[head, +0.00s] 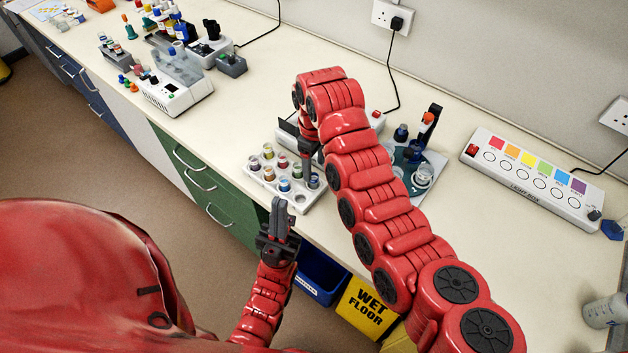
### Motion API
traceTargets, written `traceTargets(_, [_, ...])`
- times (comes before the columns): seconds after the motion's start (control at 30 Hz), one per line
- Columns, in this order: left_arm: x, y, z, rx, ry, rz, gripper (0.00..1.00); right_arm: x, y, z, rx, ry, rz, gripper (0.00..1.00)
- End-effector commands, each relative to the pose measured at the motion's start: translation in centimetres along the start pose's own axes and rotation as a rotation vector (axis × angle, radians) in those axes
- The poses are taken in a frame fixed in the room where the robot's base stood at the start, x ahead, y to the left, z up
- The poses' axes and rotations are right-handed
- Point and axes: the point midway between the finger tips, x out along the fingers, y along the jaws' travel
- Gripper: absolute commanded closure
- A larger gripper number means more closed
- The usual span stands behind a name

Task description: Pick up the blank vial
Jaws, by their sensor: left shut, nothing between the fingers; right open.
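A white rack (297,208) near the bench's front edge holds several small capped vials in different colours, with an empty hole near its front right corner. I cannot tell which vial is the blank one; any labels are too small to read. My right gripper (307,172) points down over the rack's right side, close beside a dark blue vial (314,181). It is open, though its arm hides part of it, and I cannot tell whether a vial stands between its fingers. My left gripper (278,214) is shut and empty, in front of the bench edge near the rack.
My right arm hides part of the bench behind the rack. A light box (530,180) with coloured squares lies at the right. A grey stand (432,168) with bottles is behind my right arm. A white device (176,94) stands left. The bench between it and the rack is clear.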

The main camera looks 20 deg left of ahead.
Motion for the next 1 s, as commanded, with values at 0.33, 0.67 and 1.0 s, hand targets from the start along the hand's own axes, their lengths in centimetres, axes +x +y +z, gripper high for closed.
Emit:
traceTargets(0.33, [3.4,-0.2,-0.6,0.0,0.0,0.0,1.0,4.0,-0.2,0.0,0.0,-0.005,-0.002,0.34])
traceTargets(0.67, [3.3,-0.2,-0.6,0.0,0.0,0.0,1.0,4.8,-0.1,-0.1,0.001,0.0,0.001,0.47])
traceTargets(1.0, [3.3,-0.2,-0.6,0.0,0.0,0.0,1.0,4.8,-0.1,-0.1,0.001,0.0,0.0,1.0])
